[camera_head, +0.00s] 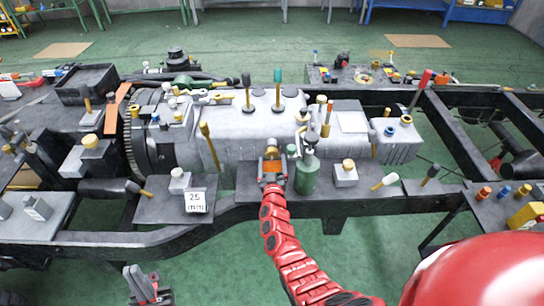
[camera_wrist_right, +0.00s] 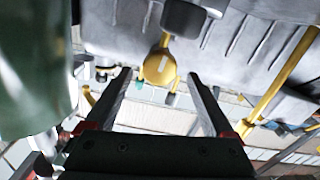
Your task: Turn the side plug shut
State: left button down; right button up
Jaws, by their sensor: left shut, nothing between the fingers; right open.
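A yellow round plug with a short stem (camera_wrist_right: 160,67) sits on the underside of the grey gearbox housing (camera_wrist_right: 120,25) in the right wrist view. My right gripper (camera_head: 272,153) is at the near side of the housing, beside a green cylinder (camera_head: 307,175). Its open fingers in the right wrist view (camera_wrist_right: 158,78) have the plug between and beyond their tips; contact cannot be told. My left gripper (camera_head: 146,284) is shut and empty at the lower left, away from the chassis.
The green cylinder stands close to the right gripper and fills the left of the wrist view. A yellow rod (camera_wrist_right: 285,75) slants at the right there. A "25 mm" block (camera_head: 195,202) and several knobs line the chassis shelf. Floor in front is clear.

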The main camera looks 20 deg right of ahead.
aim_at(272, 156)
jog(key=b+x, duration=0.1)
jog(key=x, duration=0.2)
jog(key=shift+w+d+f, duration=0.1)
jog(key=shift+w, duration=0.3)
jog(key=c, duration=1.4)
